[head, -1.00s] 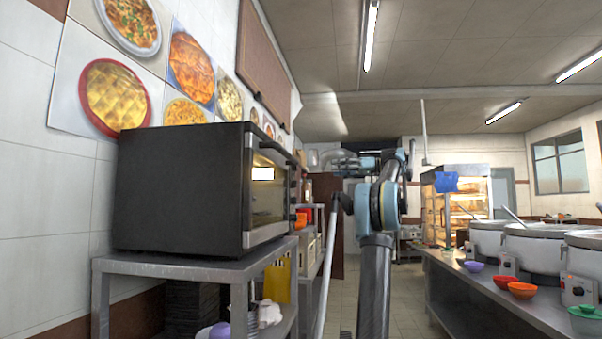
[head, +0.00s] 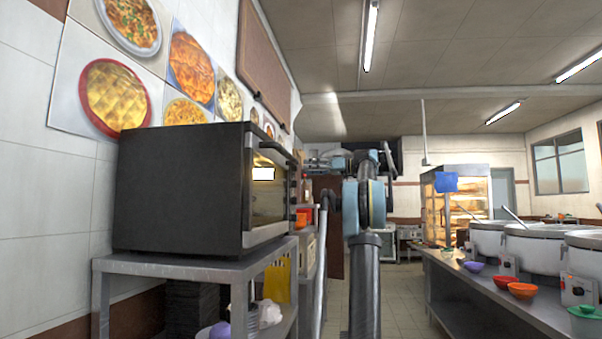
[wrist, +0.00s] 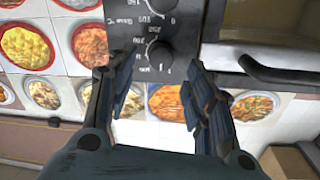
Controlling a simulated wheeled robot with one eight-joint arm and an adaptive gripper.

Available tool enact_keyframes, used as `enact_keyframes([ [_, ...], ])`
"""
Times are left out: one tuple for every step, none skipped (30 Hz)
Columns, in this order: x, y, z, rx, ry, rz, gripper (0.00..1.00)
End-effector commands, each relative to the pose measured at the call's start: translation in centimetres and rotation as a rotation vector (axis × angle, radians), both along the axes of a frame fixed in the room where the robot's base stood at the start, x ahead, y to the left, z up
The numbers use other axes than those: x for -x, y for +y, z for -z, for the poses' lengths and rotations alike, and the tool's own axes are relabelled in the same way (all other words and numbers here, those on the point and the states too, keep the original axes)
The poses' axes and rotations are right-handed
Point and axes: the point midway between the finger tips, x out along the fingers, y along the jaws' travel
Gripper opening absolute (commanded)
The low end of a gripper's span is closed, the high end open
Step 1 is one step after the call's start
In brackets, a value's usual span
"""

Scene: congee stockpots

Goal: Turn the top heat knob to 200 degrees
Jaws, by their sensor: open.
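The black oven (head: 180,190) stands on a metal table at the left in the head view, its front facing right. In the wrist view the oven's dark control panel (wrist: 146,32) appears upside down. The knob lower in that picture (wrist: 160,55) is therefore the top heat knob; another knob (wrist: 160,4) shows at the picture's upper edge. Their pointer settings are too small to read. My gripper (wrist: 150,75) is open and empty, with its fingers spread on either side of the top knob's column, apart from the knob. The fingertips are not clear in the head view.
The oven door handle (wrist: 275,72) sticks out to the right of the panel in the wrist view. Food posters (head: 190,72) hang on the wall behind the oven. A counter (head: 500,300) with stockpots stands at the right. The aisle floor (head: 400,295) is clear.

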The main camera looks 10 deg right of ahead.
Motion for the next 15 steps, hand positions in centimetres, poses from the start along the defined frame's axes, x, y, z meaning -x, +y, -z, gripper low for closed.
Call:
enact_keyframes([
  [-0.3, 0.9, 0.0, 0.0, 0.0, -0.002, 0.48],
  [-0.4, 1.3, 0.0, 0.0, 0.0, -0.002, 0.48],
  [-0.6, 1.8, 0.0, 0.0, 0.0, -0.002, 0.48],
  [-0.8, 2.1, 0.0, 0.0, 0.0, -0.002, 0.48],
  [-0.9, 2.5, 0.0, 0.0, 0.0, -0.002, 0.48],
  [-1.1, 2.9, 0.0, 0.0, 0.0, -0.001, 0.48],
  [-1.2, 3.1, 0.0, 0.0, 0.0, -0.001, 0.48],
  [-1.2, 3.3, 0.0, 0.0, 0.0, -0.001, 0.48],
  [-1.3, 3.5, 0.0, 0.0, 0.0, -0.001, 0.48],
  [-1.4, 3.6, 0.0, 0.0, 0.0, 0.0, 0.48],
  [-1.4, 3.7, 0.0, 0.0, 0.0, 0.0, 0.48],
  [-1.5, 3.9, 0.0, 0.0, 0.0, 0.0, 0.48],
  [-1.5, 3.9, 0.0, 0.0, 0.0, 0.0, 0.48],
  [-1.5, 4.0, 0.0, 0.0, 0.0, 0.0, 0.48],
  [-1.5, 4.0, 0.0, 0.0, 0.0, 0.0, 0.48],
])
